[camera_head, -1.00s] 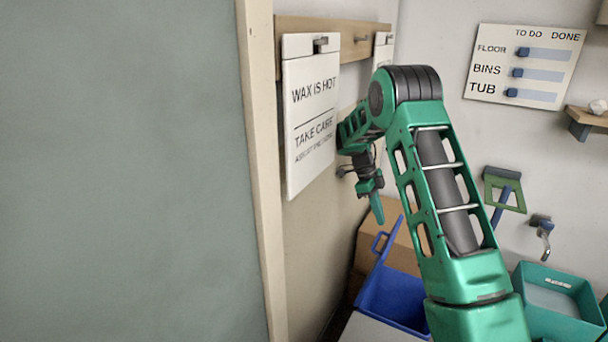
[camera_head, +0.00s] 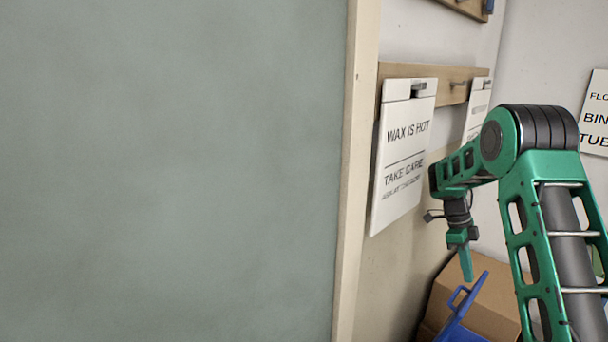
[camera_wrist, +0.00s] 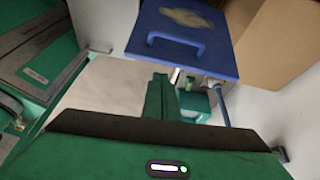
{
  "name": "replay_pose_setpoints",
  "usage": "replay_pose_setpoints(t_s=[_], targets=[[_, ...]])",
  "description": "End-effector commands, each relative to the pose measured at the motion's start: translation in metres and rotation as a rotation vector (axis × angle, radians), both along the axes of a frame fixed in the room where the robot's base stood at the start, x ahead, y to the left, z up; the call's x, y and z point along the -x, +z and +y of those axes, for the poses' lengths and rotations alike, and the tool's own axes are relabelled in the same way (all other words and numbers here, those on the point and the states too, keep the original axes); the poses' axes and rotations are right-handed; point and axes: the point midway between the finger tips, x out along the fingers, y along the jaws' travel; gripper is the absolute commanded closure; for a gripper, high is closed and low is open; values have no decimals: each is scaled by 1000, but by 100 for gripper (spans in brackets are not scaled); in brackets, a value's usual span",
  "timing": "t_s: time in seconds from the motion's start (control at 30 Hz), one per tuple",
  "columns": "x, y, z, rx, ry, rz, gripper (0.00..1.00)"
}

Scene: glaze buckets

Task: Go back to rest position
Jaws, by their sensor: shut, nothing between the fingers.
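My gripper (camera_head: 466,264) hangs pointing down at the end of my green arm, right of the hanging sign in the head view. Its fingers are shut and empty. In the wrist view the shut green fingers (camera_wrist: 158,98) show in the middle, with nothing held between them. The white "WAX IS HOT, TAKE CARE" sign (camera_head: 404,155) hangs on a wooden peg rail (camera_head: 455,86); my gripper appears apart from it.
A large grey-green panel (camera_head: 170,170) with a pale wooden edge (camera_head: 357,170) fills the left. A cardboard box (camera_head: 492,300) and a blue handled object (camera_head: 460,318) are below my gripper; the blue lid (camera_wrist: 185,30) shows in the wrist view.

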Motion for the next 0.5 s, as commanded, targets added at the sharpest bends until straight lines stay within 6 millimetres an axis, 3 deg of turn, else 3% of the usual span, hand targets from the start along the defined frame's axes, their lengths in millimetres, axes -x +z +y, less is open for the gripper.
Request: replay_pose_setpoints(t_s=[0.27,0.5], targets=[[34,40,-7,-57,152,20,100],[93,91,-10,-148,402,44,100]])
